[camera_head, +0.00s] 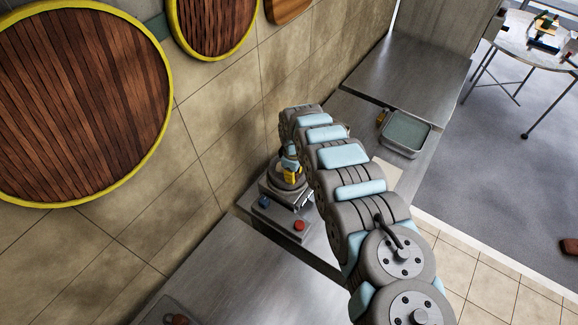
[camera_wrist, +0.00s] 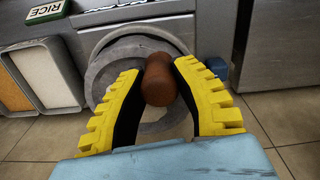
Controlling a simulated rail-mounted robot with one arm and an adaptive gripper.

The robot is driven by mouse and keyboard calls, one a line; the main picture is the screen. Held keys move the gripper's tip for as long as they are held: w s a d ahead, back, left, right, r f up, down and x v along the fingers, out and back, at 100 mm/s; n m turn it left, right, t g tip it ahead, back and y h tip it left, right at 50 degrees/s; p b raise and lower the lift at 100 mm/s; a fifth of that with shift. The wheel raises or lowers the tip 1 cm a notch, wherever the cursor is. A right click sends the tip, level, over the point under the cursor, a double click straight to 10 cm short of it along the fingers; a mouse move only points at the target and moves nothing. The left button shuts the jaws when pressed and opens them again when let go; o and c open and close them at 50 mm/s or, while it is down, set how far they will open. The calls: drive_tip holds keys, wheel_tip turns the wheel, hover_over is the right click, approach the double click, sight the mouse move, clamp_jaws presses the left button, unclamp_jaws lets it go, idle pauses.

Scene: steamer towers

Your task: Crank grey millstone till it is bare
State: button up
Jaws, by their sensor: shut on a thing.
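The grey millstone (camera_wrist: 118,52) fills the middle of the wrist view as a round stone disc, seen from close by. Its brown wooden crank handle (camera_wrist: 158,75) stands between the yellow fingers of my gripper (camera_wrist: 160,88), which is shut on it. In the head view my gripper (camera_head: 290,174) shows small and yellow at the millstone (camera_head: 277,183) by the tiled wall. My arm covers part of the mill there. The top of the stone is mostly hidden, so I cannot tell whether any grain lies on it.
A metal tray (camera_head: 405,133) sits further along the counter. A RICE sign (camera_wrist: 45,12) is above bins at left in the wrist view. The near counter (camera_head: 235,280) is mostly clear.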

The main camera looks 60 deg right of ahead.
sight(274, 174)
drive_tip(key=shift+w+a, duration=0.75)
drive_tip(key=shift+w, duration=0.2)
drive_tip(key=shift+w+f, duration=0.1)
drive_tip(key=shift+w+a+b, duration=0.2)
drive_tip(key=shift+w+b, duration=0.1)
drive_tip(key=shift+w, duration=0.05)
drive_tip(key=shift+w+a+f+b, duration=0.1)
drive_tip(key=shift+w+f+b, duration=0.15)
drive_tip(key=shift+w+b, duration=1.3)
drive_tip(key=shift+b, duration=0.2)
drive_tip(key=w+d+b, duration=0.1)
drive_tip(key=b, duration=0.3)
drive_tip(key=shift+w, duration=0.4)
drive_tip(key=shift+r, duration=0.35)
drive_tip(key=shift+s, duration=0.1)
